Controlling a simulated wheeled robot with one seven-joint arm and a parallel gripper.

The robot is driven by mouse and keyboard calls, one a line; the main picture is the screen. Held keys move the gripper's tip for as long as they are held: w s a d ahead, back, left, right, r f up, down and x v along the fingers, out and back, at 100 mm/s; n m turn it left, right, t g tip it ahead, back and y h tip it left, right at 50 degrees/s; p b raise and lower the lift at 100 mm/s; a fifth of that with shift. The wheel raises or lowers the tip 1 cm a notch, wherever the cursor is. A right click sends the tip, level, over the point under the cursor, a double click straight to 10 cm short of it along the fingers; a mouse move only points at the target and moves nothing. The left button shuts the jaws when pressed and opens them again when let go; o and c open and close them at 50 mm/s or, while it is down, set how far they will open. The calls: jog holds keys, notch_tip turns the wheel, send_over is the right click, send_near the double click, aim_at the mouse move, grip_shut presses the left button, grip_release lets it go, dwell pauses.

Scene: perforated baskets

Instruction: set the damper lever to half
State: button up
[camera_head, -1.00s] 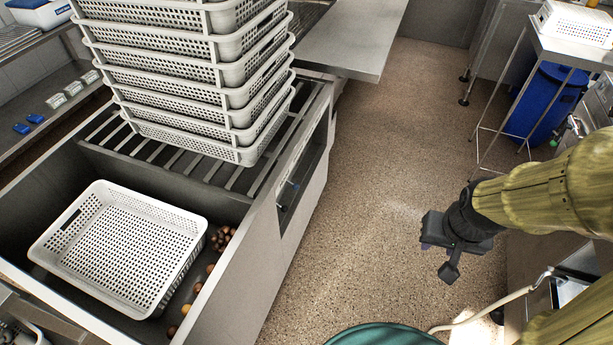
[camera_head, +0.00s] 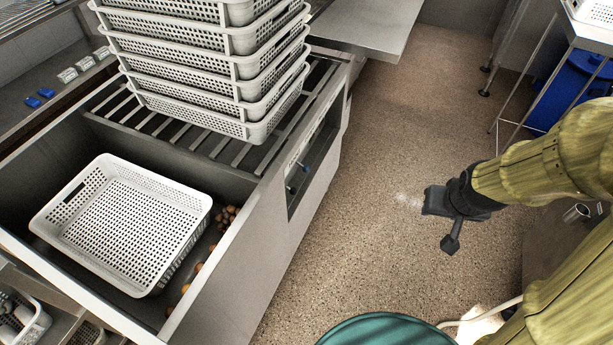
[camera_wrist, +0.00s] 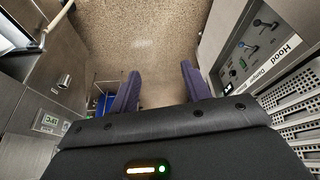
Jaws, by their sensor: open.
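A recessed panel with small levers shows in the counter's side in the head view (camera_head: 302,175). In the wrist view it is at the upper right, beside a label (camera_wrist: 268,70) reading "Hood" and what looks like "Damper". One lever has a dark knob (camera_wrist: 266,23); another has a blue knob (camera_wrist: 249,47). Which one is the damper lever, and its exact setting, I cannot tell. My gripper (camera_wrist: 161,82) is open and empty, its two purple fingers apart over the floor. In the head view my gripper (camera_head: 440,208) is well to the right of the panel, touching nothing.
A white perforated basket (camera_head: 190,212) sits in the sunken counter bay at left, with round brown items beside it. A stack of baskets (camera_head: 262,131) stands on the slatted rack. A green round object (camera_head: 385,332) is at the bottom. The floor (camera_head: 375,170) between is clear.

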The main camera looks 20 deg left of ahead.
aim_at(306, 169)
jog(key=w+a+f+n+t+y+b, duration=0.2)
jog(key=w+a+f+b, duration=0.4)
jog(key=a+f+b, duration=0.4)
jog(key=w+a+f+n+t+y+b, duration=0.2)
jog(key=w+a+f+t+y+b, duration=0.2)
jog(key=a+f+b, duration=0.6)
jog(key=w+a+f+n+t+y+b, duration=0.2)
jog(key=w+a+f+y+b, duration=0.3)
jog(key=w+a+f+b, duration=0.4)
notch_tip(306, 169, down, 11)
jog(key=a+t+b, duration=0.1)
jog(key=b, duration=0.6)
jog(key=shift+a+r+n, duration=0.15)
jog(key=shift+a+n, duration=0.1)
jog(key=shift+n, duration=0.05)
jog(key=shift+w, duration=0.1)
jog(key=b+x, duration=0.1)
jog(key=x, duration=0.4)
jog(key=b+x, duration=0.2)
jog(key=x, duration=0.4)
jog(key=b+x, duration=0.2)
jog(key=x, duration=0.4)
jog(key=shift+a+r, duration=0.2)
jog(key=shift+r, duration=0.05)
jog(key=shift+c, duration=0.4)
jog(key=shift+w, duration=0.1)
grip_shut()
